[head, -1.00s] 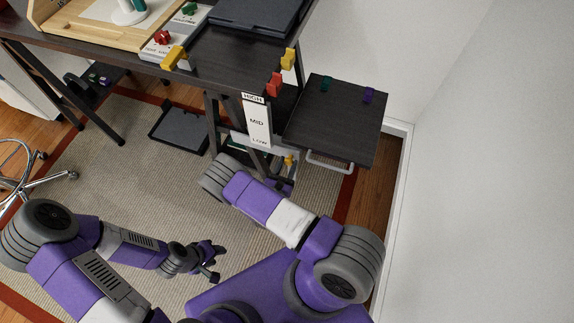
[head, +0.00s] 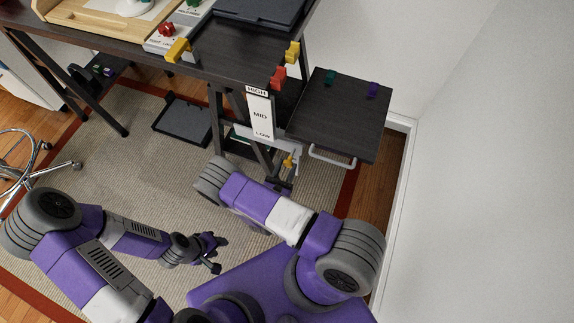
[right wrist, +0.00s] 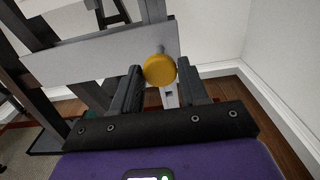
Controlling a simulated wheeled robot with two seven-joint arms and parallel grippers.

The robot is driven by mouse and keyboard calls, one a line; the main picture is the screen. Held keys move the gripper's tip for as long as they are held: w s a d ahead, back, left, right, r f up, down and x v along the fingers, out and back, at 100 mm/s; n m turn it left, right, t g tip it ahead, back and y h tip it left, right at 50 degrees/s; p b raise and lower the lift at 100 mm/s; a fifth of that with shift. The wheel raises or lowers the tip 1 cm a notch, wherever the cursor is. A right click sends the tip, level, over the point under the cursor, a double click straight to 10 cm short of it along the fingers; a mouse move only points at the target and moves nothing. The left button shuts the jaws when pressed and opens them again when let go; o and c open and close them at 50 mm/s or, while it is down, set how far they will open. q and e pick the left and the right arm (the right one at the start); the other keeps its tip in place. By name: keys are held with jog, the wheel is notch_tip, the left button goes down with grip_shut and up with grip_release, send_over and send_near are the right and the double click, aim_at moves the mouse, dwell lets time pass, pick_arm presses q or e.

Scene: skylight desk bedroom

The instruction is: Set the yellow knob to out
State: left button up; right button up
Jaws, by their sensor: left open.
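The yellow knob (right wrist: 160,70) is round and sits on a stem in front of a pale grey panel (right wrist: 100,50) in the right wrist view. In the head view the knob (head: 288,161) is small, below the desk's right end. My right gripper (right wrist: 159,84) is open, with one finger on each side of the knob; I cannot tell whether either finger touches it. In the head view this gripper (head: 283,182) is partly hidden by its own arm. My left gripper (head: 217,254) is open and empty, low over the rug. No "out" marking is readable.
A HIGH/MID/LOW strip (head: 260,115) hangs beside the desk leg. A dark side surface (head: 340,115) with a pale handle (head: 332,157) is to the right. A white wall (head: 480,160) bounds the right side. A dark tray (head: 183,121) lies on the rug.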

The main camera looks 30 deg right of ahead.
jog(key=o, duration=0.3)
jog(key=shift+s+a, duration=0.1)
jog(key=shift+o, duration=0.2)
jog(key=p+v, duration=0.1)
jog(key=v, duration=0.6)
jog(key=shift+s, duration=0.2)
jog(key=shift+a, duration=0.1)
